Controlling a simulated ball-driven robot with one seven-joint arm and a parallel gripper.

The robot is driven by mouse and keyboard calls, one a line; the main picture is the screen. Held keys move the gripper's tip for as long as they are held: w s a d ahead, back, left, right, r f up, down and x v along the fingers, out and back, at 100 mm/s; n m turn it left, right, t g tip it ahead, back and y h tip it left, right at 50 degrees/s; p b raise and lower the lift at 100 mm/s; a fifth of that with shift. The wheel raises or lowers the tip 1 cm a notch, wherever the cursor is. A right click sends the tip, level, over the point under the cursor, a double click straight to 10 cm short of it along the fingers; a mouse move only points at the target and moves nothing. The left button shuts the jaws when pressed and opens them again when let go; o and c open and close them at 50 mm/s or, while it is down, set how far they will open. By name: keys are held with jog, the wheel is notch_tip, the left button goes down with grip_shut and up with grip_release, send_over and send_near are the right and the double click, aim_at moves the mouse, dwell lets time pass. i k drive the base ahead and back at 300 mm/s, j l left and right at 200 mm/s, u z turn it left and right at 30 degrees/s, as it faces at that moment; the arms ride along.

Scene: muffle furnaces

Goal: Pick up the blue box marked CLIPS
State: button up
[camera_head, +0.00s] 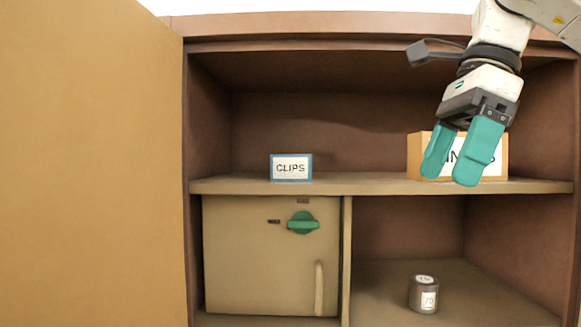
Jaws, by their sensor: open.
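The blue box marked CLIPS (291,179) stands upright on the left part of the upper shelf, its white label facing me. My gripper (451,175) has two teal fingers pointing down. It is open and to the right of the CLIPS box, well apart from it. The fingers are in front of an orange box with a white label (494,166) and hide most of its lettering. Nothing shows held between the fingers.
The upper shelf (360,187) is clear between the two boxes. Below it, a closed beige door (250,265) has a green knob (303,223) and a handle. A grey weight (423,296) stands in the lower right compartment. A large tan panel (85,170) fills the left side.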

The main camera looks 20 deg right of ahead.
aim_at(284, 168)
jog(key=i, duration=0.95)
